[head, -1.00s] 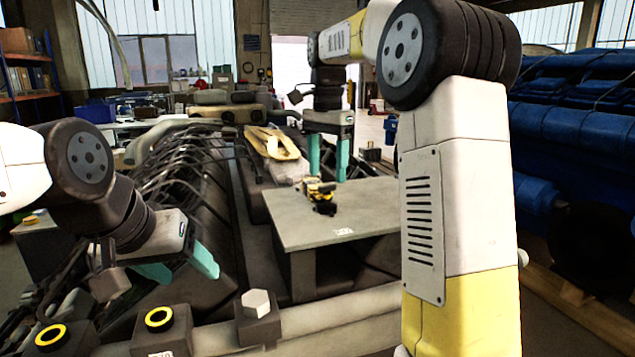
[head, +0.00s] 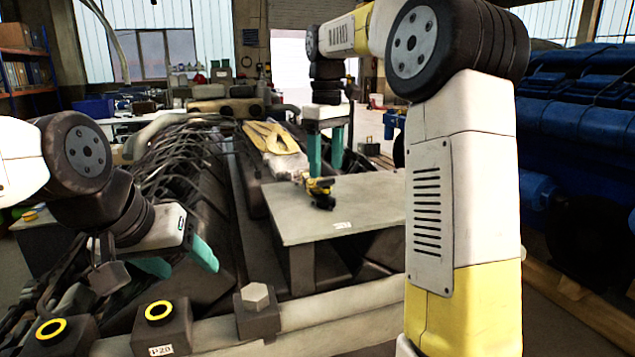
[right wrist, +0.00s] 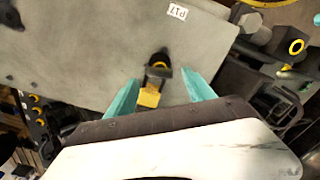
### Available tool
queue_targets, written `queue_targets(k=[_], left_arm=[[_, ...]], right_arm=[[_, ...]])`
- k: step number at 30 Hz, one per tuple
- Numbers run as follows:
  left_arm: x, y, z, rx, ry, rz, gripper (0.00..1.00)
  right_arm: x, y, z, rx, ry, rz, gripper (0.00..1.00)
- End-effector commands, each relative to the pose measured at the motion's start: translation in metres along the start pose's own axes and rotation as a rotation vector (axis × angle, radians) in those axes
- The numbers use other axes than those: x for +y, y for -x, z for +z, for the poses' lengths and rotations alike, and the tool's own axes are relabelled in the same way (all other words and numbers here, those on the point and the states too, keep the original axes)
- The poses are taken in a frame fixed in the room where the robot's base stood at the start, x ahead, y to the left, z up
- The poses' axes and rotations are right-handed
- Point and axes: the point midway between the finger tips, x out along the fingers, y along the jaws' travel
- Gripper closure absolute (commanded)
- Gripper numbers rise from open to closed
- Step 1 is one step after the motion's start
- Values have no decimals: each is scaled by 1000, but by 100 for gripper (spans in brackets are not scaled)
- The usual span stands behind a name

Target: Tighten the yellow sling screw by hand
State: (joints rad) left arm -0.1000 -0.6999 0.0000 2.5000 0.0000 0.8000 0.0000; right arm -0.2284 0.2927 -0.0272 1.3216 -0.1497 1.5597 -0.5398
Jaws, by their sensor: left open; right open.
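A small yellow-and-black fitting (head: 320,190), which looks like the sling screw, sits on a grey plate (head: 350,210). In the right wrist view its yellow part (right wrist: 149,96) hangs below a black part with a yellow ring (right wrist: 159,65). My right gripper (head: 326,170) is open, with its teal fingers pointing down behind the fitting in the head view. In the right wrist view the fitting shows between the two fingers (right wrist: 161,78), with gaps on both sides. My left gripper (head: 190,270) is open and empty at the left, above the dark engine parts.
Black blocks with yellow rings (head: 159,311) and a block with a pale hex head (head: 256,297) stand at the front. Dark hoses (head: 165,165) run along the left. A yellow bundle (head: 270,138) lies behind the plate. A blue engine (head: 570,130) stands at the right.

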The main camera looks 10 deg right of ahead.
Motion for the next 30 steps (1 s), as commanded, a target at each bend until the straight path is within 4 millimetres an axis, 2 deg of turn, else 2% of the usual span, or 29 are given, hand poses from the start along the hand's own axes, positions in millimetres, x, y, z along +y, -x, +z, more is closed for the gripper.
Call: queue_targets(k=[22, 30], left_arm=[[0, 0, 0, 0, 0, 0, 38], [0, 0, 0, 0, 0, 0, 38]], right_arm=[[1, 0, 0, 1, 1218, -1, 38], [0, -40, 1, -1, 1233, -3, 38]])
